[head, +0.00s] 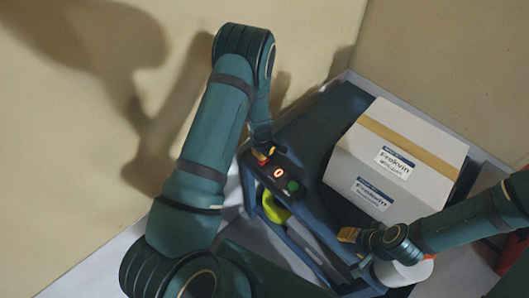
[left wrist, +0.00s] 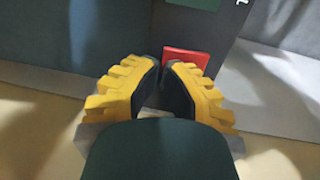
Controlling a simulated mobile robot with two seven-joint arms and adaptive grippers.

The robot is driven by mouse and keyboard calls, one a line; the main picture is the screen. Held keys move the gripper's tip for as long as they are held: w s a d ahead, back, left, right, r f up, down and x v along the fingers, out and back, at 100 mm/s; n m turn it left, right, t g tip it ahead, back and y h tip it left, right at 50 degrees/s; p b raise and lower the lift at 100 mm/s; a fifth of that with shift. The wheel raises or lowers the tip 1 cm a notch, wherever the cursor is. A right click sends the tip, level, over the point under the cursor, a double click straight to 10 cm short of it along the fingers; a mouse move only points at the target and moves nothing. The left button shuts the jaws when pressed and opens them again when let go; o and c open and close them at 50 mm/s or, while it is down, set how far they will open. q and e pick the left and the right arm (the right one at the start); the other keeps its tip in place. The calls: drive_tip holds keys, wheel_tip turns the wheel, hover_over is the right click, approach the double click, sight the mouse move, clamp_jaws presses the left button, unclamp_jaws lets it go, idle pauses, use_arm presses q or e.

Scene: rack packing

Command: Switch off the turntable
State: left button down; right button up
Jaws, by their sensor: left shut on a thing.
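A dark control panel (head: 280,176) on the blue unit carries a red lit button (head: 278,172) and a green button (head: 293,186). My left gripper (head: 263,154) is at the panel's upper left end, close beside the red button. In the left wrist view its yellow fingers (left wrist: 160,85) are close together, with a red square (left wrist: 186,60) just beyond the tips and a green patch (left wrist: 195,3) farther off. A small pale thing (left wrist: 153,112) shows low between the fingers; most of it is hidden. My right gripper (head: 349,235) is beside the box; its opening is unclear. The turntable is not clearly distinguishable.
A white labelled carton (head: 405,150) with a tan tape band sits on the blue unit. A yellow-green thing (head: 275,207) is in the unit's open side. A white rounded thing (head: 402,273) is below my right arm. Walls stand close behind and left.

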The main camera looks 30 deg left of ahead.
use_arm(q)
drive_tip(key=shift+w+f, duration=0.1)
drive_tip(key=shift+f, duration=0.45)
drive_tip(key=shift+s, duration=0.2)
drive_tip(key=shift+d+r, duration=0.1)
drive_tip(key=shift+r, duration=0.05)
drive_tip(key=shift+w+r+p, duration=0.15)
drive_tip(key=shift+r+p, duration=0.4)
drive_tip(key=shift+r, duration=0.15)
wheel_tip(320, 180, up, 12)
drive_tip(key=s, duration=0.1)
drive_tip(key=shift+s+a, duration=0.15)
drive_tip(key=shift+a, duration=0.15)
